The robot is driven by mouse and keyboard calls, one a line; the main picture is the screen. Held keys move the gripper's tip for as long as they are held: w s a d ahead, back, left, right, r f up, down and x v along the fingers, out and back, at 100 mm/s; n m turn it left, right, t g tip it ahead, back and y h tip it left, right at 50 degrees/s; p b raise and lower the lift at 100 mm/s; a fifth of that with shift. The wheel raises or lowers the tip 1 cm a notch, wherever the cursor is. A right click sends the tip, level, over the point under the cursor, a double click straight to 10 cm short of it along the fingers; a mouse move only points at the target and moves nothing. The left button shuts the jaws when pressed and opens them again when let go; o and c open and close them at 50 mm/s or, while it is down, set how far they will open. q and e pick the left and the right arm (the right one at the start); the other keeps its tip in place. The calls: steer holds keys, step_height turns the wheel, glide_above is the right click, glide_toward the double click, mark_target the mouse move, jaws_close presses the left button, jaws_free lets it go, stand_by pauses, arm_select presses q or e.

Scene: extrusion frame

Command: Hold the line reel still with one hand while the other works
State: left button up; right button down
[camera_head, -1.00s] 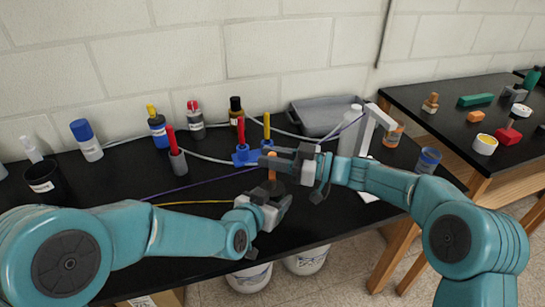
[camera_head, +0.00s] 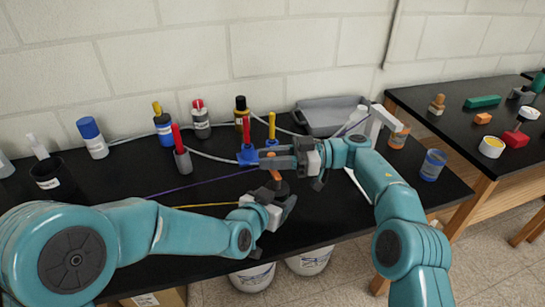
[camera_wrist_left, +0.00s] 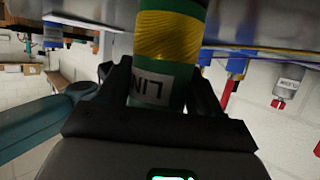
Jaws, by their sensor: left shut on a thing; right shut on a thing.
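The line reel (camera_wrist_left: 168,40) shows in the left wrist view as a green cylinder wound with yellow line, with a white label partly reading "LIN". My left gripper (camera_head: 275,203) is shut on it, one finger on each side. In the head view the gripper mostly hides the reel. A yellow line (camera_head: 205,205) runs left from there across the black table. My right gripper (camera_head: 272,158) is just above and behind the left one, its jaws pointing left. A small orange-brown piece (camera_head: 275,176) shows under its jaws. The jaws appear shut on this piece, though the contact is partly hidden.
Blue holders (camera_head: 247,155) with red and yellow sticks stand close behind the right jaws. Bottles (camera_head: 163,125), a grey tray (camera_head: 325,116) and a dark cup (camera_head: 52,180) line the back and left. A purple line (camera_head: 195,186) crosses the table. The front-left tabletop is mostly clear.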

steer(key=shift+r, duration=0.1)
steer(key=c, duration=1.1)
jaws_free()
steer(key=shift+o, duration=0.2)
